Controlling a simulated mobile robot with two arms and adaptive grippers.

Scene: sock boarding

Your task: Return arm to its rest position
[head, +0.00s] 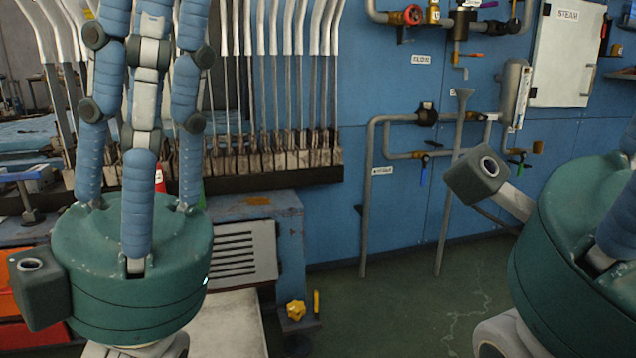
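My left gripper (148,55) stands upright at the left. Its blue padded fingers rise from the green round palm, straight and spread apart, and run up to the top edge of the picture. Nothing shows held between them. My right gripper (585,240) is cut off by the right edge. Its green palm and a little of a blue finger show, but its fingertips are out of view. No rest mark shows.
A row of white-topped sock boards (290,50) stands on a rack behind my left gripper. A blue machine (290,240) with a vent and yellow knob is below. Pipes and valves (425,115) and a steam cabinet (567,55) line the blue wall. Green floor (400,300) is clear between my arms.

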